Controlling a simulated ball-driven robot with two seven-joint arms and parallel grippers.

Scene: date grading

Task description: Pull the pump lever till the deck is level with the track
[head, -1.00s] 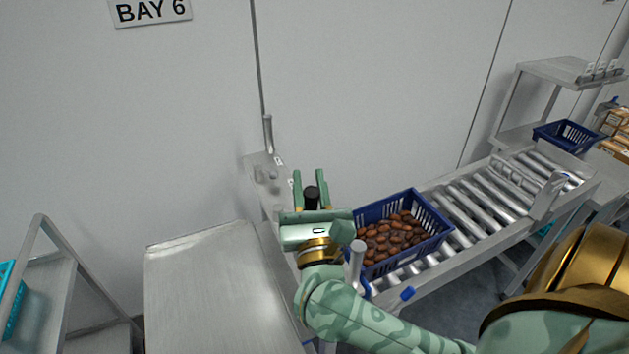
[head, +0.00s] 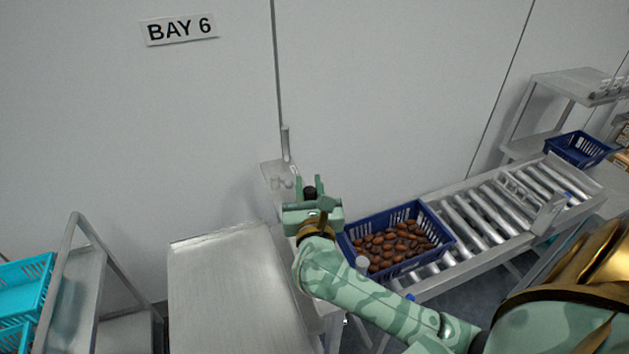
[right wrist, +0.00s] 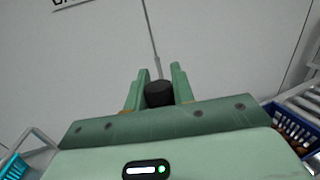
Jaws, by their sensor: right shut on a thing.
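The black knob (head: 309,193) of the pump lever is between the fingers of my right gripper (head: 310,188), which is shut on it. The knob also shows in the right wrist view (right wrist: 159,94), between the green fingers. The lever's shaft is hidden behind my gripper. The deck (head: 235,285) is a bare, flat metal top left of my right arm. The track (head: 478,222) is a roller conveyor at the right. I cannot tell from this angle whether deck and track are level. My left gripper is not in view.
A blue crate of dates (head: 447,238) sits on the track's near end, close to my arm. A rack with turquoise crates (head: 25,285) stands at the left. A second blue crate (head: 578,150) is at the far right. The wall with the BAY 6 sign (head: 180,29) closes the back.

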